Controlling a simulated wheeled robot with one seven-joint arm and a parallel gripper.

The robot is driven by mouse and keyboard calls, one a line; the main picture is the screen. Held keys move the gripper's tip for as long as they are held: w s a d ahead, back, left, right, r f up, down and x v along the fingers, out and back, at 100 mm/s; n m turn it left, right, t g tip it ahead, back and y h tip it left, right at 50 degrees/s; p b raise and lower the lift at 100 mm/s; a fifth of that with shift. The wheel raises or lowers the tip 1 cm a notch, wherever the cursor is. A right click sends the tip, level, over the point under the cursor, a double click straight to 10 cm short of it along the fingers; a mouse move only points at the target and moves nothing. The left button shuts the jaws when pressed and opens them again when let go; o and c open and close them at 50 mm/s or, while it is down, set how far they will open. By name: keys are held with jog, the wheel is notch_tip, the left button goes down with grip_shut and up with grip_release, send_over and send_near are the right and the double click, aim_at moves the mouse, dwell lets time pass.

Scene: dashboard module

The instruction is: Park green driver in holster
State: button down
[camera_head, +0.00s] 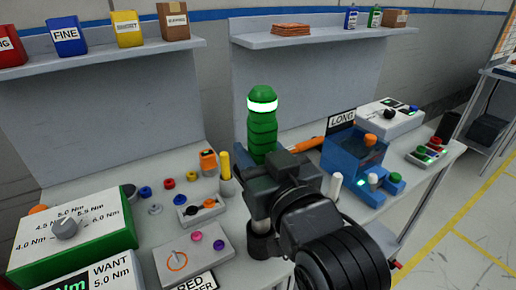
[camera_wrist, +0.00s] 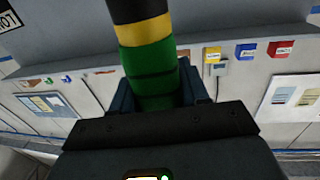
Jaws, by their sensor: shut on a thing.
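The green driver (camera_head: 262,130) stands roughly upright, with a glowing white band near its domed green top. My gripper (camera_head: 272,172) is shut around its lower part, and my wrist hides some of what is below. In the wrist view the green driver (camera_wrist: 150,70) sits between the fingers, with a yellow band and a dark end beyond. A grey cylinder with a dark rim (camera_head: 263,243) shows under my gripper; I cannot tell whether it is a holster or whether the driver touches it. A yellow-topped tool (camera_head: 224,165) stands in a grey cup (camera_head: 227,187) to the left.
A green torque box (camera_head: 115,240) with a dial stands at the left. A switch box (camera_head: 195,252), a small connector tray (camera_head: 202,210) and several coloured knobs lie near my gripper. A blue fixture (camera_head: 352,160) stands right, by the LONG sign (camera_head: 342,121). Shelves run behind.

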jog(key=shift+f+b, duration=1.95)
jog(key=shift+f, duration=1.55)
jog(key=shift+c, duration=2.4)
grip_release()
jog(key=shift+f, duration=0.15)
jog(key=shift+s, duration=0.1)
